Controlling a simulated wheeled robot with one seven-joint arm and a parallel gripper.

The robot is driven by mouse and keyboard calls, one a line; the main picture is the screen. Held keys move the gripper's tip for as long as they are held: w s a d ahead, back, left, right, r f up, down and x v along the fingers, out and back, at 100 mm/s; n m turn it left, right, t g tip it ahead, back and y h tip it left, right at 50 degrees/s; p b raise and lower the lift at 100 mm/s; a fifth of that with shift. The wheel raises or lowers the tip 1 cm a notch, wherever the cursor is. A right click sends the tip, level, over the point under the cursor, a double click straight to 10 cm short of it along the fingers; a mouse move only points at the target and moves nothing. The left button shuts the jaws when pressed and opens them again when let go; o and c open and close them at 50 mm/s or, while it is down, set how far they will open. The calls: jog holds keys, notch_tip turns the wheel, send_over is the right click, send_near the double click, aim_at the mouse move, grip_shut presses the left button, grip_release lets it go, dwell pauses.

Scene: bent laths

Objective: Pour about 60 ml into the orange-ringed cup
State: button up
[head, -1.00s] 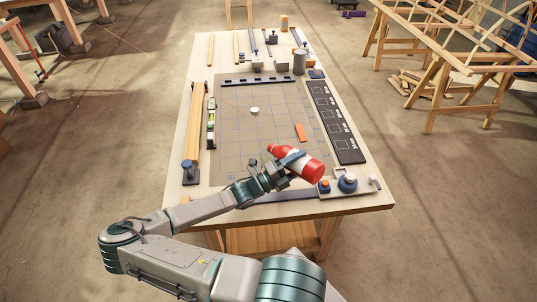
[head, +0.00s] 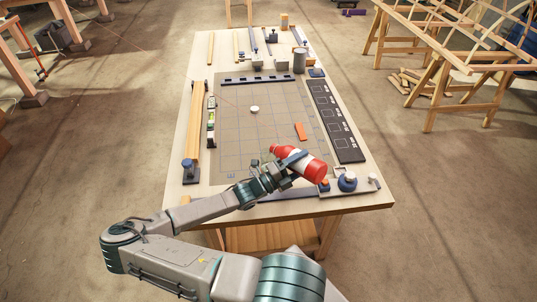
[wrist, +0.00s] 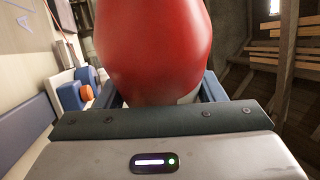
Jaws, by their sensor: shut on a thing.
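A red bottle with a white band (head: 312,169) is held over the near right part of the workbench, lying tilted with its narrower end to the upper left. My gripper (head: 291,160) is shut around it. In the wrist view the bottle's red body (wrist: 155,45) fills the middle, between the blue fingers of my gripper (wrist: 165,100). I cannot clearly make out the orange-ringed cup. A small blue piece with an orange part (head: 323,186) stands just below the bottle at the tray's left end; I cannot tell whether it is the cup. No liquid is visible.
A pale tray (head: 364,190) with a round blue-grey object (head: 347,181) is at the near right corner. A gridded mat (head: 240,140) holds a white disc (head: 255,109) and an orange block (head: 300,131). A grey cylinder (head: 300,60) stands far back.

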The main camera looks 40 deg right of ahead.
jog(key=shift+w+r+n+h+p, duration=0.1)
jog(key=shift+r+n+h+p, duration=0.25)
jog(key=shift+p, duration=0.1)
dwell(1.5)
jog(key=shift+f, duration=0.1)
jog(key=f+m+b, duration=0.1)
jog(key=b, duration=0.1)
jog(key=f+m+y+b, duration=0.1)
jog(key=b, duration=0.1)
jog(key=shift+s+f+g, duration=0.2)
jog(key=shift+f+g, duration=0.1)
jog(key=shift+f, duration=0.1)
jog(key=shift+f+m+y+b, duration=0.25)
jog(key=shift+f+m+b, duration=0.1)
jog(key=shift+m+b, duration=0.35)
jog(key=shift+r+m, duration=0.15)
jog(key=shift+m, duration=0.1)
jog(key=shift+f+m+y+b, duration=0.3)
jog(key=shift+f+m+b, duration=0.15)
jog(key=shift+b, duration=0.3)
